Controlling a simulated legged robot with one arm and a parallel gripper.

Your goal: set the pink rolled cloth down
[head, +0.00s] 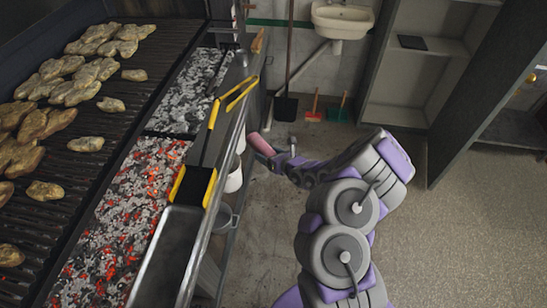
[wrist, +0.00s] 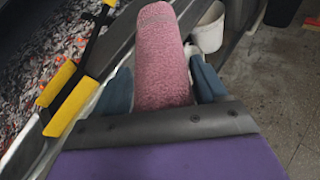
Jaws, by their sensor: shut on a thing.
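The pink rolled cloth (wrist: 162,60) points away from me between the two blue fingers of my gripper (wrist: 162,92) in the wrist view. My gripper is shut on it. In the head view the cloth (head: 262,144) shows as a small pink roll at the end of my arm, and my gripper (head: 276,157) holds it just right of the grill's front edge. The cloth's near end is hidden by my gripper in the wrist view. I cannot tell whether the cloth touches anything else.
The grill (head: 60,170) with pale food pieces and glowing embers (head: 130,215) lies at left. Yellow-handled tongs (head: 205,155) lie along its front ledge. A metal tray (head: 168,255) sits near. A white bucket (head: 234,178) stands below the ledge. Open floor (head: 450,235) is at right.

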